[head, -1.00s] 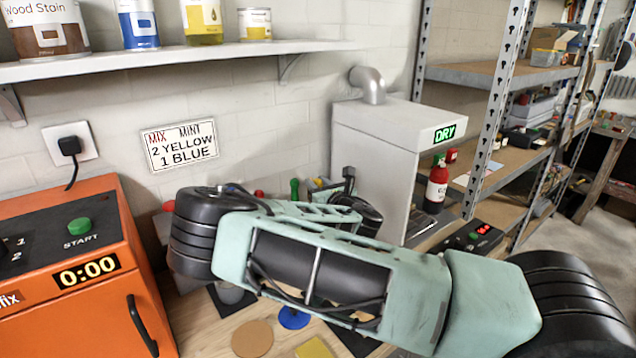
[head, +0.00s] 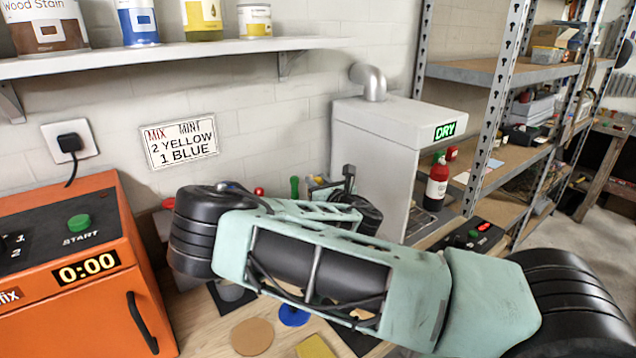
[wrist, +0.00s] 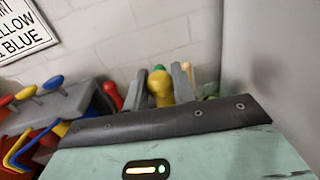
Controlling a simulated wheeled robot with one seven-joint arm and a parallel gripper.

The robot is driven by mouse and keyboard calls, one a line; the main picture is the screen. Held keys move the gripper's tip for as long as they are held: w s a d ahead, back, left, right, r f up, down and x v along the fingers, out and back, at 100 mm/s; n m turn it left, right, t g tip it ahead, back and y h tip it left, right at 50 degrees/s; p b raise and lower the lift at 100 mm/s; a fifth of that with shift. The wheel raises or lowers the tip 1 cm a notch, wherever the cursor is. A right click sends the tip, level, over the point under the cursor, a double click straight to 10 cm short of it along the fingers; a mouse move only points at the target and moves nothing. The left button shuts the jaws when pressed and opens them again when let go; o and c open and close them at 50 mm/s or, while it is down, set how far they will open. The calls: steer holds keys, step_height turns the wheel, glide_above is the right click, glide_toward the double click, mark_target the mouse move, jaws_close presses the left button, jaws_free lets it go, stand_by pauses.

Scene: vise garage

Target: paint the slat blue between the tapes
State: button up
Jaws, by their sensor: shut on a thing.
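In the wrist view my gripper (wrist: 160,88) has its two grey fingers on either side of a yellow handle (wrist: 160,92), and they are shut on it. The handle's lower end is hidden behind my wrist, so I cannot tell what tool it is. In the head view my arm covers the middle of the bench and hides most of the work area. A blue round patch (head: 293,315) lies on the bench in front of my arm, with a yellow square (head: 316,347) near it. I cannot make out the slat or the tapes in either view.
An orange cabinet (head: 75,290) with a green START button stands at the left. A grey box (head: 375,150) marked DRY stands behind my arm. A rack (wrist: 60,105) with coloured handles is at the left of the wrist view. Metal shelving (head: 495,110) is at the right.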

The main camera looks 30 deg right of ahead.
steer(key=shift+f+b, duration=0.4)
steer(key=shift+f, duration=0.05)
stand_by(1.5)
steer(key=shift+r, duration=0.1)
steer(key=shift+r+p, duration=2.45)
steer(key=shift+r, duration=1.1)
steer(key=shift+f, duration=0.1)
